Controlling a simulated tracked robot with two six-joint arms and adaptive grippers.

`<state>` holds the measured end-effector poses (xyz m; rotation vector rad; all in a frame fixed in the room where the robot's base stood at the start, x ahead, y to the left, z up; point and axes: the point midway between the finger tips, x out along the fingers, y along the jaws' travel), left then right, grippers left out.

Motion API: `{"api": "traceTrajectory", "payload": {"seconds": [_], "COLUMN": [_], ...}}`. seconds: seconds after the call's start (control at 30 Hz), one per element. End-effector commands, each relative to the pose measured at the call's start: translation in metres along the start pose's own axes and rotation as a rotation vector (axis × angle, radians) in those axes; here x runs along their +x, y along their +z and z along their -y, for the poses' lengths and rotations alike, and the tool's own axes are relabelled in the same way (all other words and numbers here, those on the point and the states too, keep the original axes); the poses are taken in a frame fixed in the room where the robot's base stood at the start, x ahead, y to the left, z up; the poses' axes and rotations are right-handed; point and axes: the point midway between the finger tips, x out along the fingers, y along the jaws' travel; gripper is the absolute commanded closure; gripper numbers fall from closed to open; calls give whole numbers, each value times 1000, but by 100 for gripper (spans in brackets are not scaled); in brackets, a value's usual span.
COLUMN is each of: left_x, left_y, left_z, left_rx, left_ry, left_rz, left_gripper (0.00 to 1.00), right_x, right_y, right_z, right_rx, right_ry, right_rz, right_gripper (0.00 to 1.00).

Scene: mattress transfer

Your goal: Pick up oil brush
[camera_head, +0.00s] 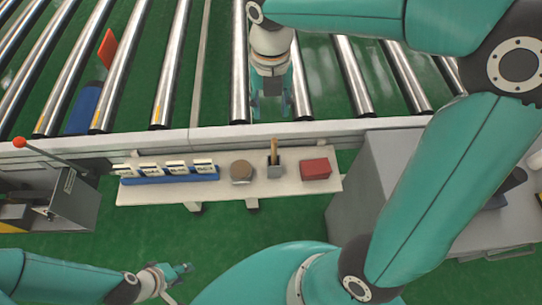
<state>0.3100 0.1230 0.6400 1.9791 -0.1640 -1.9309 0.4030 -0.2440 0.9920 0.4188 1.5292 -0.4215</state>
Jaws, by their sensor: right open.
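The oil brush (274,150) stands upright in a small grey holder (275,171) on a narrow white shelf. Only its brown handle shows; its lower end is hidden in the holder. My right gripper (270,112) points down over the conveyor's near edge, just behind the brush in the picture. Its fingers are apart with nothing between them, and it is not touching the brush. My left gripper (183,271) is low at the lower left, over the green floor and away from the shelf. It is too small to tell its opening.
On the shelf (150,194), a blue rack (170,180) with several white-topped items, a brown round object (241,171) and a red box (315,168) flank the holder. The roller conveyor (172,65) lies behind. A grey cabinet (365,190) stands right, and a red-knobbed lever (20,142) left.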

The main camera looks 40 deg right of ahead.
Motion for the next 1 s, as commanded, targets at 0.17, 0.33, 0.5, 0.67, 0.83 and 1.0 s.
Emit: {"api": "traceTrajectory", "payload": {"seconds": [0.17, 0.33, 0.5, 0.67, 0.83, 1.0], "left_x": [5, 7, 7, 7, 8, 9], "left_y": [0, 0, 0, 0, 0, 0], "left_z": [2, 2, 2, 2, 3, 3], "left_rx": [0, 0, 0, 0, 0, 0], "left_ry": [0, 0, 0, 0, 0, 0], "left_rz": [0, 0, 0, 0, 0, 0], "left_gripper": [60, 60, 60, 60, 60, 60], "right_x": [42, 68, 77, 92, 118, 128], "right_y": [-1, -1, -1, -3, -5, -5], "right_z": [4, 5, 5, 7, 9, 8], "right_rx": [10, 13, 14, 14, 14, 15], "right_ry": [-3, -2, 1, -1, -2, 1], "right_rz": [-6, -4, -2, -5, -5, -2], "right_gripper": [53, 53, 53, 53, 53, 53]}}
